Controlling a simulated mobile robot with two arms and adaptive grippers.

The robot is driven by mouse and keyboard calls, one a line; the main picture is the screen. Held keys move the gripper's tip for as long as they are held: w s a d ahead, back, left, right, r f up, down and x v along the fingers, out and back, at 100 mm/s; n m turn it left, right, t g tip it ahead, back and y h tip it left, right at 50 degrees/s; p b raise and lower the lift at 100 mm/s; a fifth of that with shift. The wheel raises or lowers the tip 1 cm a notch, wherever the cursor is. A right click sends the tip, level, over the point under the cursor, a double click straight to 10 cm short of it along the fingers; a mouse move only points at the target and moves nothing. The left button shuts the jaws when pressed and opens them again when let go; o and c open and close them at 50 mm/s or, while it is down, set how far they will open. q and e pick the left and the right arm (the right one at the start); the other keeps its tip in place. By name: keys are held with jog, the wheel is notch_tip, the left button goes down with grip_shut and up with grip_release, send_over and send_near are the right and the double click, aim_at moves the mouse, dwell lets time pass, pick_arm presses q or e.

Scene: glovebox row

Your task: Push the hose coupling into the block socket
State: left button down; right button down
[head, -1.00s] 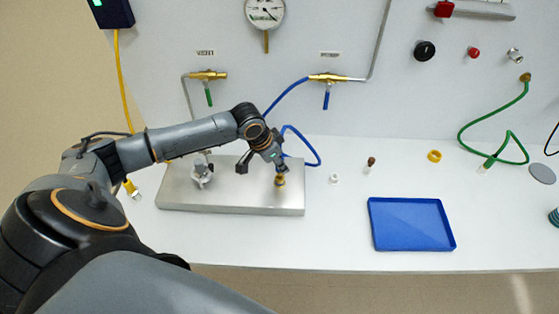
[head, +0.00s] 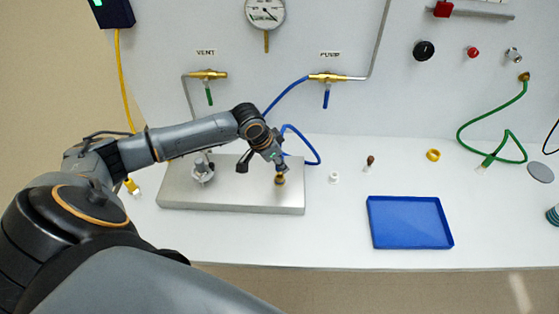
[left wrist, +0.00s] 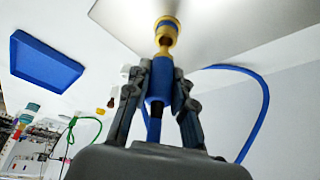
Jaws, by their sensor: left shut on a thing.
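My left gripper (head: 276,160) is over the right part of the metal block (head: 230,204) and points down at the brass socket (head: 280,180). In the left wrist view, the gripper (left wrist: 162,85) is shut on the blue body of the hose coupling (left wrist: 158,78). The coupling's yellow front end is in line with the socket (left wrist: 166,26) and appears to meet its mouth. I cannot tell how deep it sits. The blue hose (left wrist: 262,95) loops off to the right. My right gripper is not in view.
A grey fitting (head: 202,172) stands on the block's left part. A blue tray (head: 410,243) lies to the right. The vent valve (head: 208,75) and pump valve (head: 328,78) are on the back wall.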

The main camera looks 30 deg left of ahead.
aim_at(279, 170)
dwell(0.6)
pick_arm(q)
jog(key=shift+p, duration=0.45)
dwell(0.4)
jog(key=shift+p, duration=0.4)
jog(key=shift+f+b, duration=0.55)
jog(key=shift+f, duration=1)
jog(key=shift+s+f, duration=0.1)
jog(key=c, duration=1.1)
grip_release()
jog(key=shift+o, duration=0.2)
